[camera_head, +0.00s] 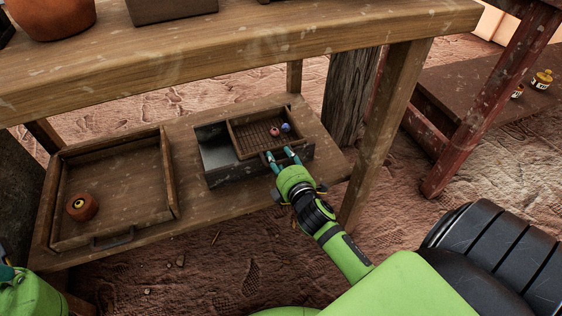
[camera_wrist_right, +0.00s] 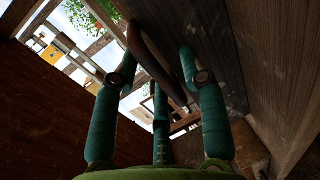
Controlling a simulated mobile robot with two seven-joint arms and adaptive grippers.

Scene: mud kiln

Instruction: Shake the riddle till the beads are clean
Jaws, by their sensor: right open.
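The riddle (camera_head: 237,139), a shallow wooden frame with a mesh floor, sits on a dark metal tray (camera_head: 212,160) on the low shelf. A reddish bead (camera_head: 274,131) and a blue bead (camera_head: 286,127) lie in it. My right gripper (camera_head: 280,157) is open at the riddle's near side. In the right wrist view its teal fingers (camera_wrist_right: 160,90) stand apart around a curved brown bar (camera_wrist_right: 152,62), perhaps a handle; contact is unclear. At the lower left edge, a green and teal part of my left arm shows; its fingers are not clear.
A wooden drawer-like tray (camera_head: 110,205) with a small round brown pot (camera_head: 82,207) stands left on the shelf. The thick tabletop (camera_head: 240,62) overhangs the shelf. A table leg (camera_head: 385,130) rises just right of the riddle. Small yellow jars (camera_head: 541,79) stand far right.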

